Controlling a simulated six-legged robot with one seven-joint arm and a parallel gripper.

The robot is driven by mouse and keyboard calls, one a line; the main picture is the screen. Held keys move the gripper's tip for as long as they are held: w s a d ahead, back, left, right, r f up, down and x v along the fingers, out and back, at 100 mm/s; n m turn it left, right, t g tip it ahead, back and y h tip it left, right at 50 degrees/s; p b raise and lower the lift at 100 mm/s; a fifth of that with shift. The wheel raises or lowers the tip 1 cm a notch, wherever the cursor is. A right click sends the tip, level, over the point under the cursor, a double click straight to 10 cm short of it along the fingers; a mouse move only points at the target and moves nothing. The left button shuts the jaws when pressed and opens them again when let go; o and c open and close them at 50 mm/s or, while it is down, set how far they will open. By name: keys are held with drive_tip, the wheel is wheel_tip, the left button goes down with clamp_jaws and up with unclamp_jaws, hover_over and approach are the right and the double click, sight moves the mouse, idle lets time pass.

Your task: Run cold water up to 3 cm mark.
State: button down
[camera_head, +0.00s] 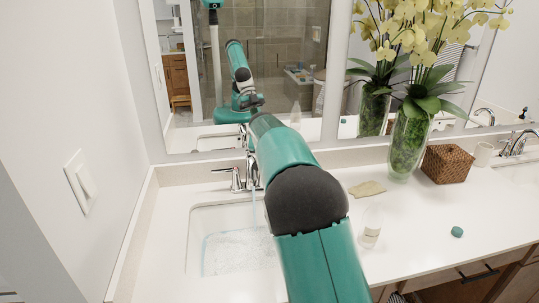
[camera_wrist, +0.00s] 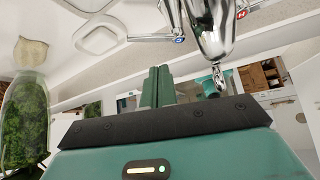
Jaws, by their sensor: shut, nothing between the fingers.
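The white sink (camera_head: 198,245) is at lower left in the head view, with rippled water (camera_head: 238,250) in its bottom. A thin water stream (camera_head: 254,207) falls from the chrome faucet (camera_head: 252,172). No 3 cm mark can be made out. The left handle (camera_head: 235,181) shows; my arm hides the right side of the faucet. The wrist view shows the chrome spout (camera_wrist: 207,28), a lever with a blue dot (camera_wrist: 179,40) and a red H mark (camera_wrist: 241,14). My gripper (camera_wrist: 157,72) is shut and empty, its tips close to the blue-dot lever; contact cannot be told.
A clear container (camera_head: 371,226), a teal lid (camera_head: 457,231) and a folded cloth (camera_head: 367,188) lie right of my arm. A flower vase (camera_head: 409,143) and wicker basket (camera_head: 448,163) stand along the mirror (camera_head: 275,60). A wall (camera_head: 75,120) bounds the left side.

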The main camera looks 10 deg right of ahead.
drive_tip(key=s+d+f+n+t+y, duration=0.1)
drive_tip(key=s+d+f+n+t, duration=0.35)
drive_tip(key=n, duration=0.65)
drive_tip(key=s+a+f+n+t+y, duration=0.3)
drive_tip(key=s+n+t+y, duration=0.15)
drive_tip(key=s+n, duration=0.5)
drive_tip(key=w+d+f+n, duration=0.1)
drive_tip(key=w, duration=1.3)
drive_tip(key=shift+f+h, duration=0.35)
drive_tip(key=shift+f, duration=0.05)
drive_tip(key=shift+d+n, duration=0.2)
drive_tip(key=shift+n, duration=0.05)
